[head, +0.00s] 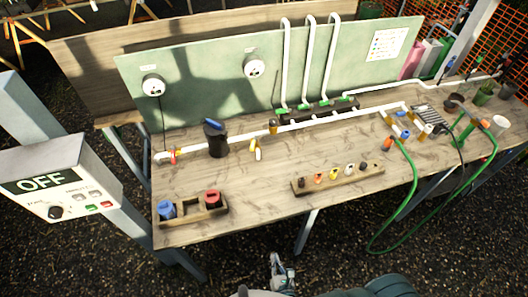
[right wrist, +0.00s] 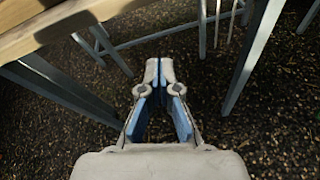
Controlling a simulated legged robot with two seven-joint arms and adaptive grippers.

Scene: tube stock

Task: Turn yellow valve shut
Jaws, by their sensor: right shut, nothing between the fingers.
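A white pipe (head: 318,121) runs along the workbench in the head view. A yellow valve handle (head: 258,153) hangs at the pipe near the middle of the bench; its exact angle is too small to tell. My right gripper (head: 278,262) is below and in front of the bench's front edge, well apart from the yellow handle. In the right wrist view its fingertips (right wrist: 159,66) are together with nothing between them. My left gripper is not in view.
A wooden holder (head: 338,178) with several small knobs and a tray (head: 190,219) with blue and red pieces stand near the front edge. A black cylinder (head: 216,146) stands left of the yellow handle. A green hose (head: 409,192) hangs at right. An OFF box (head: 60,180) is at left.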

